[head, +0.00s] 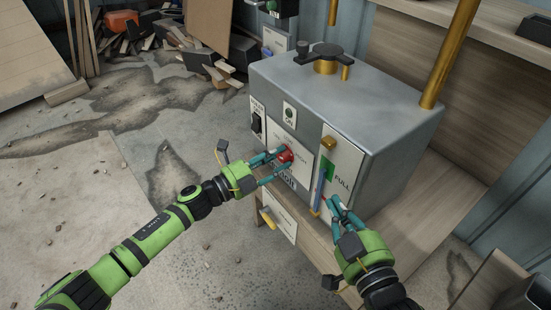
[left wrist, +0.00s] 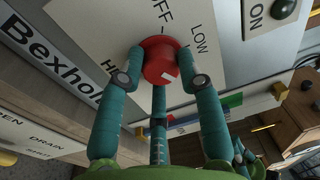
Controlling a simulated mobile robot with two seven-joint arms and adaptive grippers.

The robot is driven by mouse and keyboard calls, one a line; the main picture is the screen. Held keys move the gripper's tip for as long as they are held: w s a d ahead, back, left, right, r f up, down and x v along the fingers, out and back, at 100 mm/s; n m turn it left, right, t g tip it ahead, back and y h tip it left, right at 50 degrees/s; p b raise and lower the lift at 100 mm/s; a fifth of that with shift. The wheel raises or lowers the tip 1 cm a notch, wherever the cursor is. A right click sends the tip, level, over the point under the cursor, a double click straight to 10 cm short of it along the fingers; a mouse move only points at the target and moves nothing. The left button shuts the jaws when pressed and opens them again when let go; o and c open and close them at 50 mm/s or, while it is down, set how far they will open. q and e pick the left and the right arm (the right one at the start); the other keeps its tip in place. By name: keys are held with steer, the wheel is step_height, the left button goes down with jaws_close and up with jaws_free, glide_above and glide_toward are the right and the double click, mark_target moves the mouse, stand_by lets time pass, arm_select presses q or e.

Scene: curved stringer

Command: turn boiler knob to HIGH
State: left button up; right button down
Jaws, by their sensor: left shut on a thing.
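The red boiler knob (head: 285,154) sits on a white label plate on the front of the grey boiler (head: 380,125). My left gripper (head: 277,158) is shut on the knob, its teal fingers on either side of it. In the left wrist view the knob (left wrist: 160,60) has a white mark near its lower right edge. OFF is above it, LOW at upper right, and lettering starting with H at left is partly hidden by a finger. My right gripper (head: 338,206) is beside the lower gauge; its fingers look apart and empty.
A black switch (head: 257,122) and a green ON light (head: 289,113) are on the boiler front. A gauge marked FULL (head: 340,175) is right of the knob. A yellow-handled lever (head: 267,217) is below. Scrap wood (head: 175,35) lies behind; the floor at left is mostly clear.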

arm_select(q)
steer(key=o, duration=1.2)
steer(key=shift+s+d+r, duration=0.15)
steer(key=shift+d, duration=0.15)
steer(key=shift+c, duration=0.2)
steer(key=shift+a, duration=0.2)
steer(key=shift+s+a+f, duration=0.1)
steer(key=shift+a+f, duration=0.1)
steer(key=shift+a, duration=0.05)
steer(key=v, duration=1.1)
steer(key=shift+s+a, duration=0.1)
steer(key=shift+a, duration=0.1)
